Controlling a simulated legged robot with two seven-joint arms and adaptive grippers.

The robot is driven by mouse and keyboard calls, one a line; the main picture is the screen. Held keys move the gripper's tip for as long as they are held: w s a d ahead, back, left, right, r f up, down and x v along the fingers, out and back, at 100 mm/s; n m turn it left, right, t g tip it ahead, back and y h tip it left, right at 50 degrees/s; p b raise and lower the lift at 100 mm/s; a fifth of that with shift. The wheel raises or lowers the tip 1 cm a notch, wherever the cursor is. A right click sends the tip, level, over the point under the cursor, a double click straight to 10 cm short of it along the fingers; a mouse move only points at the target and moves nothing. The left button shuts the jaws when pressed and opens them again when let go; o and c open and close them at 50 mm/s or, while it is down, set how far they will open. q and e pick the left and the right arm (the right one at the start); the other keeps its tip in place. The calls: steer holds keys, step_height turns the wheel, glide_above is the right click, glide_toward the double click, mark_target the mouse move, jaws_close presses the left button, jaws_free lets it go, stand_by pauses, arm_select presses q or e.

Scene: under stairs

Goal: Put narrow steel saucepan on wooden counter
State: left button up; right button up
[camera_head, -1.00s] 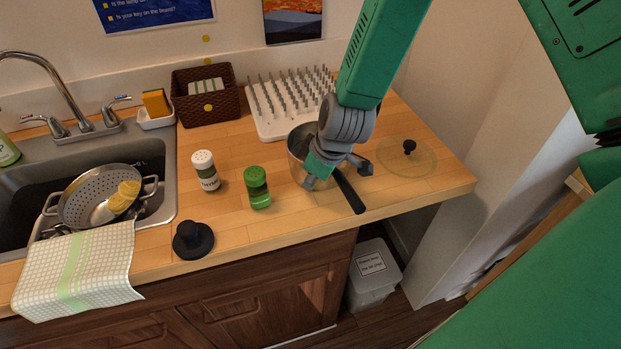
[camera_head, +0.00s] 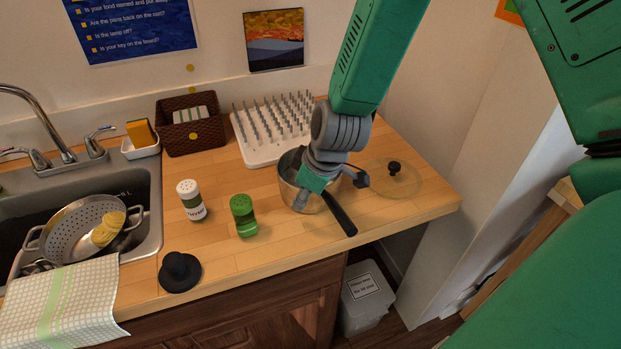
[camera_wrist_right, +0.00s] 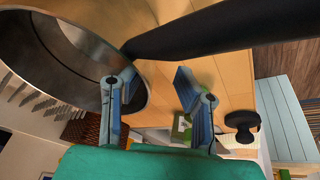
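The steel saucepan (camera_head: 289,196) stands on the wooden counter (camera_head: 400,210), with its black handle (camera_head: 341,217) pointing to the front right. My right gripper (camera_head: 331,192) is over the saucepan's right side, where the handle joins, and hides part of the rim. The dark handle (camera_wrist_right: 220,28) passes just beyond the fingertips, and the saucepan's open mouth (camera_wrist_right: 60,60) is at the upper left. My left gripper is not in view.
A glass lid (camera_head: 408,186) lies right of the saucepan. A white peg rack (camera_head: 262,153) stands behind it. A green shaker (camera_head: 243,216), a white-topped shaker (camera_head: 191,201) and a black knobbed object (camera_head: 180,272) are left. The counter's front edge is close to the handle.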

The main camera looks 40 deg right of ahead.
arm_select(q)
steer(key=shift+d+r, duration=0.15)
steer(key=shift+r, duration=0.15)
arm_select(e)
steer(key=v, duration=0.7)
steer(key=shift+r, duration=0.35)
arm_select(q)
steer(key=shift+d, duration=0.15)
arm_select(e)
steer(key=shift+s+d, duration=0.1)
steer(key=shift+d, duration=0.25)
